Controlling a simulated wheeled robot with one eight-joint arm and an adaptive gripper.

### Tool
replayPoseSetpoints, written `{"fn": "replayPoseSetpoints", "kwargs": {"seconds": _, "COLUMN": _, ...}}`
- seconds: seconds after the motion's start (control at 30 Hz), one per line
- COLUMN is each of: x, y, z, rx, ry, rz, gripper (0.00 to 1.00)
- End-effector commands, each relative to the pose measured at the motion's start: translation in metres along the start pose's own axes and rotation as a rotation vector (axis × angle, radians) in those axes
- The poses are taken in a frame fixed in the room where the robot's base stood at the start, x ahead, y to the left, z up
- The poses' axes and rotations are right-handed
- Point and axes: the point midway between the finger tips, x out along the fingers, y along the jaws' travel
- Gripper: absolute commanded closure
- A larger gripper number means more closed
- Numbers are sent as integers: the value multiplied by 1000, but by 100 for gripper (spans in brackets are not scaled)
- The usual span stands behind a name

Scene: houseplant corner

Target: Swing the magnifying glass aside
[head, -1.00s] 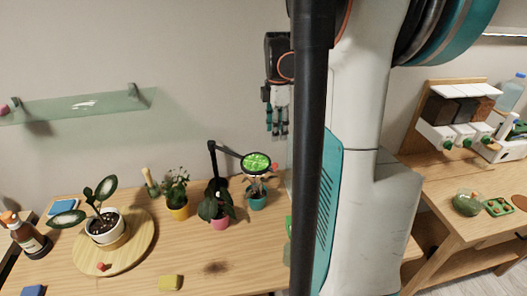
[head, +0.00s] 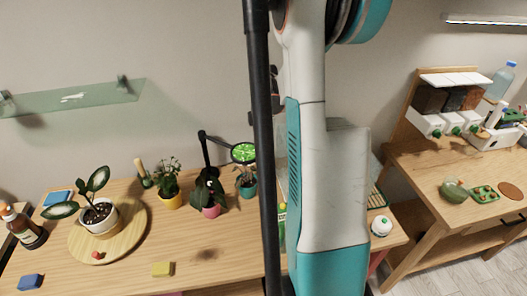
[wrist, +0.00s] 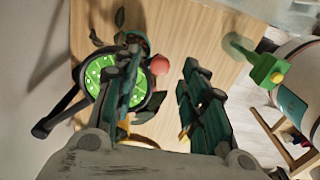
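The magnifying glass has a round black rim and a green-looking lens (head: 243,152) on a jointed black stand (head: 205,158). It stands at the back of the left table, its lens above a plant in a teal pot (head: 248,190). In the head view my arm and column hide most of the gripper.
Plants in pink (head: 211,210) and yellow (head: 173,200) pots stand left of the teal one. A larger white-potted plant (head: 101,219) sits on a round board (head: 138,228). A yellow block (head: 162,269) lies in front. A glass shelf (head: 75,100) is above.

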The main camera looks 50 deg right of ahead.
Motion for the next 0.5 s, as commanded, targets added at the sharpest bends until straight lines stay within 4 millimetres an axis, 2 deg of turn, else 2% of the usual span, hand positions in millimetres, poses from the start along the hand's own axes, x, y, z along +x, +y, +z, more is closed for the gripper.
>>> {"fn": "replayPoseSetpoints", "kwargs": {"seconds": 0.2, "x": 19, "y": 0, "z": 0, "rx": 0, "ry": 0, "rz": 0, "gripper": 61}}
{"fn": "replayPoseSetpoints", "kwargs": {"seconds": 0.5, "x": 21, "y": 0, "z": 0, "rx": 0, "ry": 0, "rz": 0, "gripper": 61}}
